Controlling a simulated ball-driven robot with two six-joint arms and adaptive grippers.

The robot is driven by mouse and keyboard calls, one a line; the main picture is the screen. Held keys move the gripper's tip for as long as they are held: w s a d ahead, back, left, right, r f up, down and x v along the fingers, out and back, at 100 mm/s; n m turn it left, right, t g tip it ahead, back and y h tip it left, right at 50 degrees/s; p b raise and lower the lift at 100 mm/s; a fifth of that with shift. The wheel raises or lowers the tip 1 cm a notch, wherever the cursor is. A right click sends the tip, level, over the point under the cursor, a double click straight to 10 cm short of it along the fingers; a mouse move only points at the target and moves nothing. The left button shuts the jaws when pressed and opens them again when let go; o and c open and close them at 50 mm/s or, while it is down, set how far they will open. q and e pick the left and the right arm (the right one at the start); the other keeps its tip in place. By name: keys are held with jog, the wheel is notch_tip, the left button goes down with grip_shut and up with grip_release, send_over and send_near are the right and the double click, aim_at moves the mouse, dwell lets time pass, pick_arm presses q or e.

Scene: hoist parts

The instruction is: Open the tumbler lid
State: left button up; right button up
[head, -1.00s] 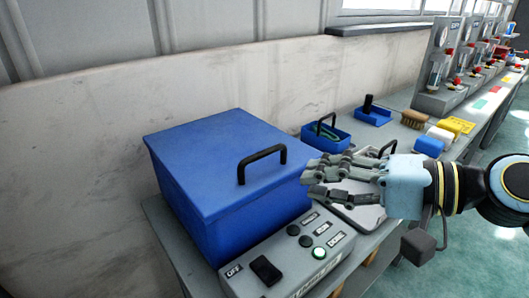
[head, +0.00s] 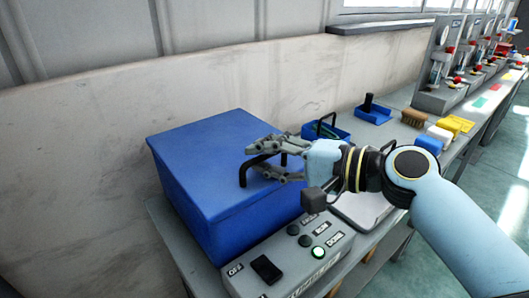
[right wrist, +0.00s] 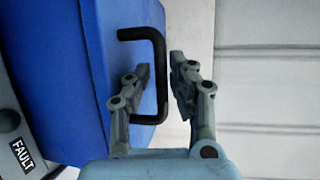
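The tumbler is a blue box with a flat blue lid (head: 205,150), which sits closed on it at the left of the bench in the head view. A black bar handle (head: 243,172) stands on the lid near its right edge. It also shows in the right wrist view (right wrist: 162,95). My right gripper (head: 258,158) is at the handle with its fingers apart, and in the right wrist view (right wrist: 160,68) the handle's bar lies between them. A gap shows beside the bar, so I see no firm hold. My left gripper is not in view.
A grey control box (head: 285,262) with a switch and several buttons stands in front of the tumbler, its green DONE button lit. Blue trays (head: 328,137), a brush (head: 414,117) and coloured blocks lie farther right along the bench. A wall is behind.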

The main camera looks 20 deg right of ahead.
jog(key=shift+w+a, duration=0.1)
jog(key=shift+a, duration=0.05)
jog(key=shift+c, duration=0.4)
grip_shut()
jog(key=shift+f, duration=0.1)
